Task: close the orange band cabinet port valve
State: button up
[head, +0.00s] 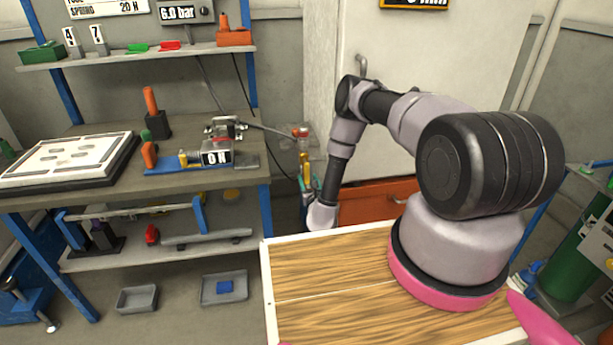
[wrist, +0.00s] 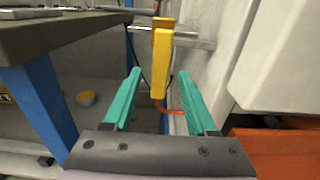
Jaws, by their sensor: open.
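The port valve's yellow lever (wrist: 162,65) hangs down in the wrist view from an orange-brown fitting (wrist: 163,22) on a grey pipe (wrist: 190,38). In the head view the yellow lever (head: 304,161) is small, below a red-orange part (head: 301,132) beside the white cabinet. My gripper (wrist: 159,75) is open. Its two teal fingers stand on either side of the lever's lower end in the picture, with visible gaps. How deep the lever sits between them I cannot tell. In the head view my gripper (head: 306,184) is just below the valve, partly hidden by my wrist.
The workbench (head: 90,195) with blue legs stands left of the valve, one blue leg (wrist: 42,105) close by. The white cabinet (head: 415,60) and an orange drawer front (head: 375,207) are behind and right. A thin orange-red hook-shaped piece (wrist: 170,109) shows below the lever.

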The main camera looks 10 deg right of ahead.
aim_at(307, 176)
jog(key=shift+w, duration=1.8)
grip_shut()
